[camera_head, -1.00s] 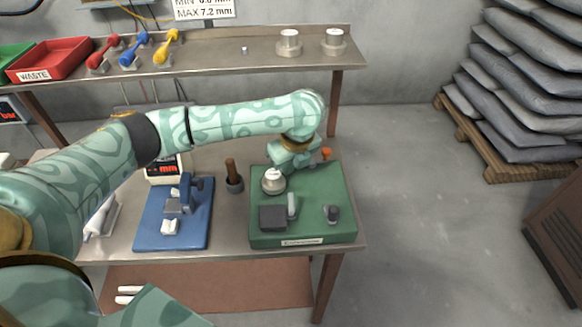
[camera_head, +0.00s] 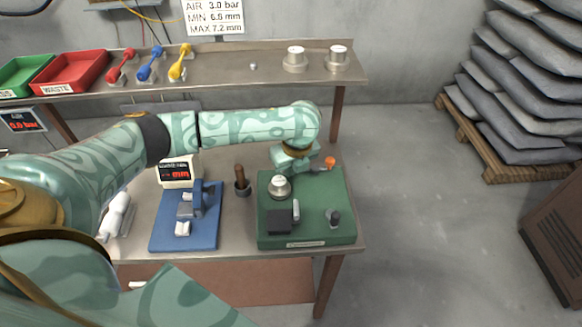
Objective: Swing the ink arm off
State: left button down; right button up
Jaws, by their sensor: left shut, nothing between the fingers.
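The green machine base (camera_head: 335,200) stands at the right end of the bench. On it are a round silver-topped part (camera_head: 279,187), a dark block (camera_head: 280,221) with a pale upright piece beside it, and a small dark knob (camera_head: 333,217). A short dark arm with an orange knob (camera_head: 330,162), which looks like the ink arm, is at its back edge. My left gripper (camera_head: 294,160) is shut and empty, just left of the orange knob. Whether it touches the arm is hidden. My right gripper is not in view.
Left of the green machine stand a wooden-handled tool (camera_head: 241,181), a blue fixture (camera_head: 170,232) and a gauge with a red display (camera_head: 179,172). The back shelf (camera_head: 220,72) holds a red waste bin (camera_head: 72,72), coloured handled tools and two spools.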

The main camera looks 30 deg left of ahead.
pick_arm(q)
jog(key=p+v, duration=0.6)
jog(key=v, duration=1)
